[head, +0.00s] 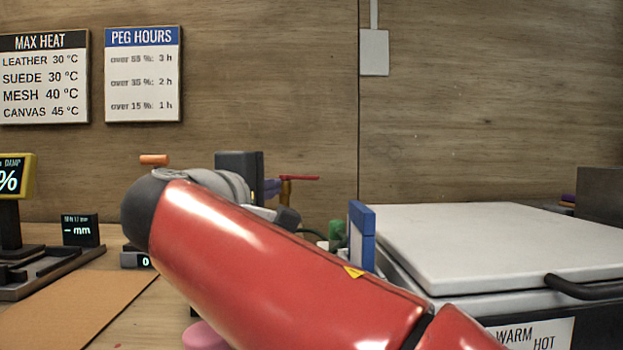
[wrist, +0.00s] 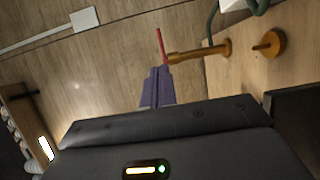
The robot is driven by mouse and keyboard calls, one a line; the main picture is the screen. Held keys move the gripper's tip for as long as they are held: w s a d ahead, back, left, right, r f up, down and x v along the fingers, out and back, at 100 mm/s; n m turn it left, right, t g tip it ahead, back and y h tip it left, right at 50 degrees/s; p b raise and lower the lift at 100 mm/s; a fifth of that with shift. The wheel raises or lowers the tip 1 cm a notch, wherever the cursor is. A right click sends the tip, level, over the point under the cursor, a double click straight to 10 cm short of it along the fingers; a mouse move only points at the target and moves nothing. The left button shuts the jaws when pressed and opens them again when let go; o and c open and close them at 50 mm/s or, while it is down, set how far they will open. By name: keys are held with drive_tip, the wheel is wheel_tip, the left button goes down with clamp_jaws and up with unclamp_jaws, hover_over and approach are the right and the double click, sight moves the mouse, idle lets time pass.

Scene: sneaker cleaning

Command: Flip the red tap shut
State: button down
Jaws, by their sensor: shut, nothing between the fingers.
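The red tap lever (head: 301,178) sits on top of a brass tap (head: 286,192) in the head view, pointing right and roughly level. In the wrist view the red lever (wrist: 161,46) extends beyond my fingertips, with the brass tap (wrist: 200,53) just right of them. My gripper (wrist: 157,70) has purple fingers pressed together with nothing between them. In the head view my gripper (head: 272,187) shows partly, just left of the tap. The fingertips are very close to the lever's base; I cannot tell whether they touch. My red arm hides the tap's lower part in the head view.
A white lidded box (head: 490,240) with a dark handle stands at the right. A blue-framed panel (head: 361,235) stands beside it. A brown mat (head: 75,312) lies at the left. The wooden wall (head: 270,90) is behind the tap.

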sight(308, 178)
drive_tip(key=p+x, duration=0.1)
drive_tip(key=x, duration=1.3)
drive_tip(key=shift+w+d+p, duration=0.1)
drive_tip(key=shift+p, duration=0.3)
